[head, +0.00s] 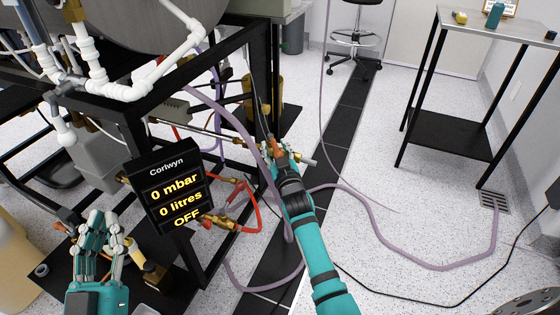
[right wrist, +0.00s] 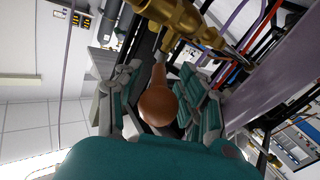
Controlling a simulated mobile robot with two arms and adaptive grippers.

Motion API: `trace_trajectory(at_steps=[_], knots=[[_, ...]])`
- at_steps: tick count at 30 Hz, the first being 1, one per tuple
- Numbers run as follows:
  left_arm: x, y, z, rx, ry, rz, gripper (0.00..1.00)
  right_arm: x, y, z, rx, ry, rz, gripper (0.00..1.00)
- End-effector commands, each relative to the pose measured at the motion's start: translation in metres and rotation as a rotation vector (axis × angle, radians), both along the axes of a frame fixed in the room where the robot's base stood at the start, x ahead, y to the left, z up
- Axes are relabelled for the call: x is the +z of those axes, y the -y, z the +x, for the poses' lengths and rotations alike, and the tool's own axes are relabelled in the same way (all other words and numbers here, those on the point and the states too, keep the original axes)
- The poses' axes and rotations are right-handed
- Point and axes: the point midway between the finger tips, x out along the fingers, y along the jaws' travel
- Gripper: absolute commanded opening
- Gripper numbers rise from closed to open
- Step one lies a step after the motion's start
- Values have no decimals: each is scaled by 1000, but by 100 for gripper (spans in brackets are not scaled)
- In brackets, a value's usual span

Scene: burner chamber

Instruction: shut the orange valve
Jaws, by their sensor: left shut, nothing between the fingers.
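The orange valve handle (right wrist: 158,100) lies between the fingers of my right gripper (right wrist: 155,95), with its rounded end towards the palm and its stem running up to a brass valve body (right wrist: 175,15). In the head view the orange handle (head: 277,148) shows at the fingertips of my right gripper (head: 280,152), beside the black frame. The right fingers stand apart on either side of the handle; whether they touch it is not clear. My left gripper (head: 97,222) is shut and empty at the lower left, below the readout.
A black readout (head: 168,185) shows 0 mbar, 0 litres and OFF. Red-handled valves (head: 220,222) and orange hoses sit right of it. Purple hoses (head: 385,235) cross the floor. A black-framed table (head: 455,125) stands at right; the floor between is mostly clear.

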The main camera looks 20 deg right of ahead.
Motion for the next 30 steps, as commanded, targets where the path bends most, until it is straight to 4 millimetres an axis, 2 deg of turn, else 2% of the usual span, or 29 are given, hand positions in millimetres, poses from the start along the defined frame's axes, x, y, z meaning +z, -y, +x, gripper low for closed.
trace_trajectory(at_steps=[9,15,20,27,28,30], knots=[[0,0,0,-1,0,0,0,-2,-8,-67,1,-3,2,39],[0,0,0,-1,1,0,0,-2,-12,-97,2,-3,2,39],[0,0,0,-1,1,0,0,-1,-14,-106,3,-2,2,39],[0,0,0,-1,1,0,0,-1,-14,-107,2,-2,1,39],[0,0,0,-1,1,0,0,-1,-14,-107,2,-2,1,38],[0,0,0,-1,0,0,0,-2,-12,-108,2,-4,8,29]])
